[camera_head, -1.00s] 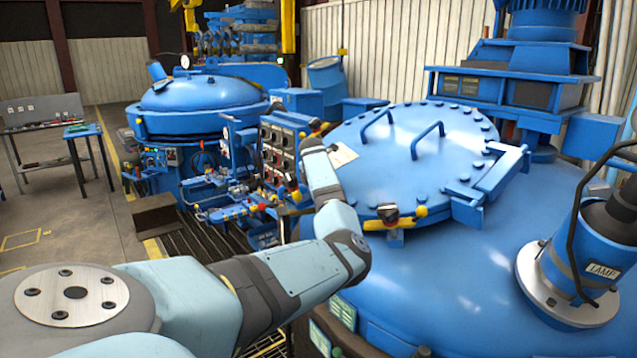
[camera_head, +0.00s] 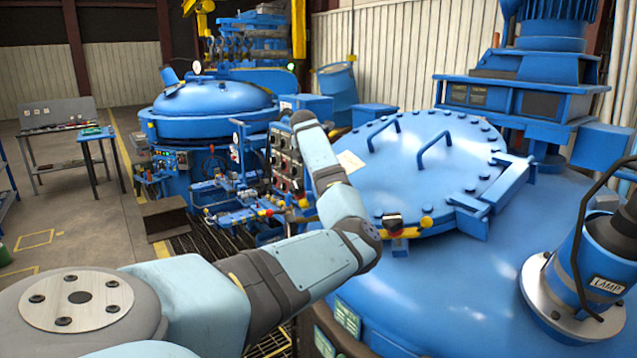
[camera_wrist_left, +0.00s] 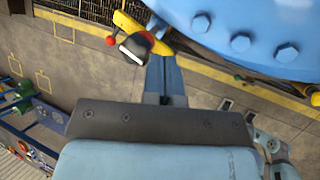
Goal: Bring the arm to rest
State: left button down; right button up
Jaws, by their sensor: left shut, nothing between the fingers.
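My left arm (camera_head: 310,265) comes in from the lower left of the head view. It bends at an elbow joint, and its forearm points up and away, in front of the blue vessel lid. The forearm's dark far end is beside the control box; the hand beyond it is hidden. In the left wrist view my left gripper (camera_wrist_left: 164,64) has its fingers together, with nothing held. A yellow clamp handle (camera_wrist_left: 160,46) with a red ball and a black knob appears by the fingertips; contact cannot be judged. My right gripper is not in view.
The large blue vessel lid (camera_head: 425,165) with two handles fills the right side. A lamp fitting (camera_head: 607,285) stands at the far right. A control box (camera_head: 284,165) is close behind the forearm. A second furnace (camera_head: 212,100) and a workbench (camera_head: 60,128) are farther back left.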

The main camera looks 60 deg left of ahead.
pick_arm(q)
jog(key=s+d+f+m+y, duration=0.1)
jog(key=s+d+f+m, duration=0.2)
jog(key=d+f+m, duration=0.65)
jog(key=s+d+f+m+y, duration=0.1)
jog(key=s+d+f+m, duration=0.5)
jog(key=d, duration=0.6)
jog(key=s+d+f+m, duration=0.1)
jog(key=d+f+m, duration=0.6)
jog(key=d+m, duration=0.35)
jog(key=s+d+f+m+h, duration=0.35)
jog(key=s+d+m, duration=0.35)
jog(key=s+d, duration=0.6)
jog(key=s+d+f+m+h, duration=0.35)
jog(key=s+d+m, duration=0.25)
jog(key=s+d, duration=0.7)
jog(key=w+d+f+t+h, duration=0.1)
jog(key=w+d+f+t, duration=0.2)
jog(key=f, duration=0.4)
jog(key=w+d+f+m+t+h, duration=0.1)
jog(key=w+d+f+t, duration=0.2)
jog(key=w+f, duration=0.3)
jog(key=shift+d+f+t+h, duration=0.3)
jog(key=shift+d+f, duration=0.3)
jog(key=shift+d, duration=0.2)
